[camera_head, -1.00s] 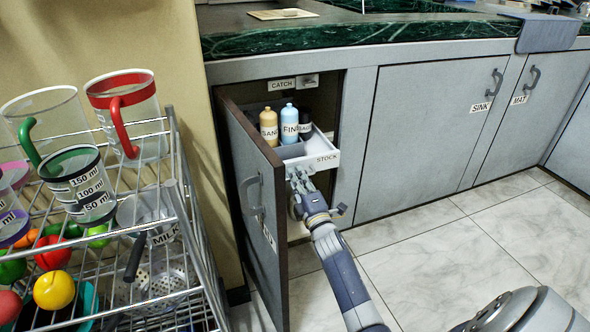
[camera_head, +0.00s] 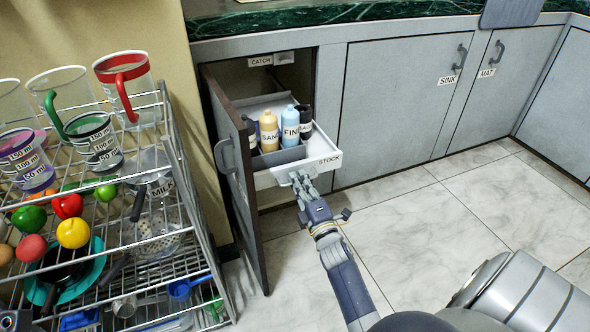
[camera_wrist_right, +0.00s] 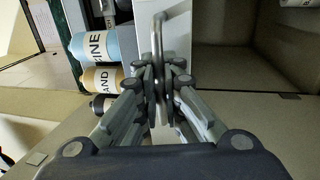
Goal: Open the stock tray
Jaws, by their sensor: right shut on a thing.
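The white stock tray (camera_head: 322,150), labelled STOCK, sticks out of the open cabinet like a drawer. It holds a tan bottle labelled SAND (camera_head: 269,131), a blue bottle labelled FINE (camera_head: 290,124) and a dark bottle (camera_head: 305,120). My right gripper (camera_head: 300,179) is at the tray's front. In the right wrist view, its fingers (camera_wrist_right: 162,88) are closed around the tray's metal handle (camera_wrist_right: 176,30). The blue and tan bottles also show there, at upper left. My left gripper is not in view.
The cabinet door (camera_head: 236,175) stands open just left of the tray. A wire rack (camera_head: 185,215) with jugs and fruit stands further left. Closed SINK (camera_head: 400,105) and MAT doors are on the right. The tiled floor (camera_head: 420,205) in front is clear.

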